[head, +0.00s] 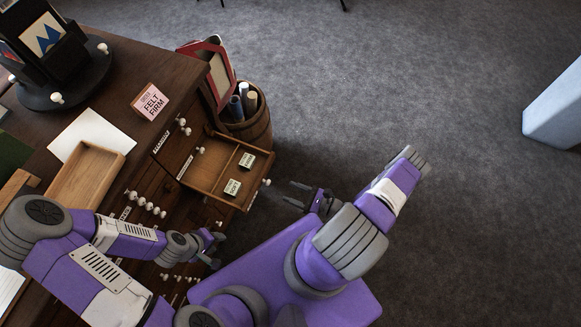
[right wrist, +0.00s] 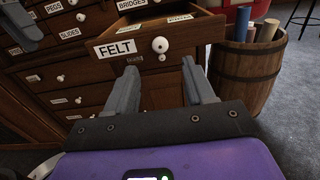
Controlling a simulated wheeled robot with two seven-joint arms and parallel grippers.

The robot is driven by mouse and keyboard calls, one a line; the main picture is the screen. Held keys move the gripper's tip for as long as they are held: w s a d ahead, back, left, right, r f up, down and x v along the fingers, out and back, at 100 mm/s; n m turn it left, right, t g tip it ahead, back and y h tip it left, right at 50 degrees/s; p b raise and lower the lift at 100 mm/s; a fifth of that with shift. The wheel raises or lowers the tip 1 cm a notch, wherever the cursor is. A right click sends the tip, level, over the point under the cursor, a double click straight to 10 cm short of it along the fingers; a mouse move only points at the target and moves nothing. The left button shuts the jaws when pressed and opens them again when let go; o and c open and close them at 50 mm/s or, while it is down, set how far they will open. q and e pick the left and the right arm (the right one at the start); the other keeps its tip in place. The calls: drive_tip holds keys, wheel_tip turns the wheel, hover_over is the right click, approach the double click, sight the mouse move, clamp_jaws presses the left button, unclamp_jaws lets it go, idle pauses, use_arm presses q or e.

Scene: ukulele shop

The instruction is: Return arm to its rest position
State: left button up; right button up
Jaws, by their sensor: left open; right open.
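My right gripper (head: 287,193) is open and empty, just right of the open drawer (head: 207,185) in the head view. In the right wrist view my right gripper (right wrist: 160,75) has its two grey fingers spread, pointing toward a drawer front with a FELT label (right wrist: 117,50) and white knobs. No contact with the drawer shows. My left gripper (head: 217,249) is open near the cabinet's front, below the open drawer in the head view. Its arm bends low over the lower left of the head view. Nothing shows between its fingers.
Two small labelled pieces (head: 233,187) sit in the open drawer. A wooden barrel (head: 256,130) with rolls stands beside the cabinet. The counter holds a wooden tray (head: 112,162), a FELT FIRM sign (head: 150,101) and a dark display stand (head: 90,77). Grey carpet (head: 440,80) at right is mostly clear.

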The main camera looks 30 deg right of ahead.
drive_tip(key=s+a+r+n+g, duration=0.2)
drive_tip(key=s+a+n+g, duration=0.8)
drive_tip(key=n+g, duration=0.85)
drive_tip(key=w+a+r+n+t+h, duration=0.1)
drive_tip(key=w+r+n+t+h, duration=0.3)
drive_tip(key=w+n, duration=0.4)
drive_tip(key=shift+a+h, duration=0.4)
drive_tip(key=shift+h, duration=0.5)
drive_tip(key=shift+r, duration=0.1)
drive_tip(key=shift+c, duration=0.4)
